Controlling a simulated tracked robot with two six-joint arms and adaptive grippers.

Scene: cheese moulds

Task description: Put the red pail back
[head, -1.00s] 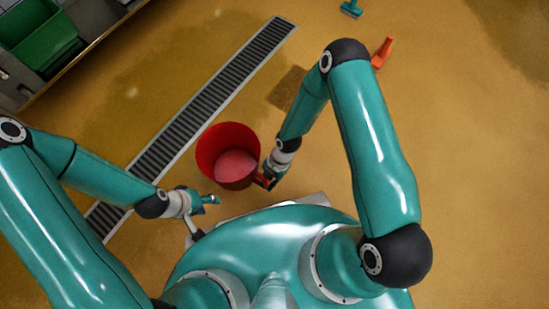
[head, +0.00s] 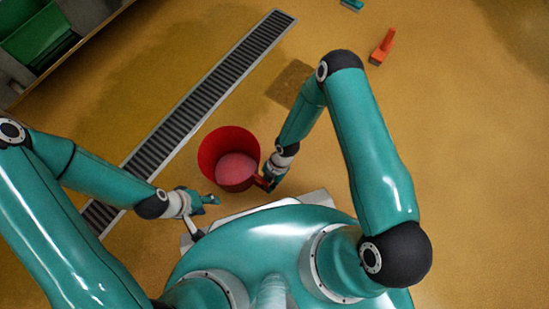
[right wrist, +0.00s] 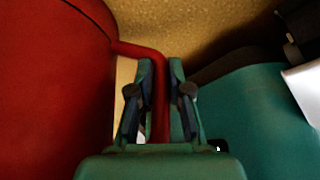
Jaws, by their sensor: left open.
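The red pail (head: 228,151) is in front of my body in the head view, its open top towards the camera and a paler red inside. It also fills the left of the right wrist view (right wrist: 55,90). My right gripper (head: 268,181) is at the pail's right side. In the right wrist view its fingers (right wrist: 158,95) are closed around the pail's red handle (right wrist: 140,50). My left gripper (head: 208,199) is open and empty, just left of and below the pail, apart from it. Whether the pail touches the floor is hard to tell.
A floor drain grate (head: 208,95) runs diagonally on the left. An orange brush-like tool (head: 383,47) and a teal one (head: 352,5) lie farther off. A darker square patch (head: 289,83) marks the floor. A green crate (head: 40,35) stands upper left. The floor to the right is clear.

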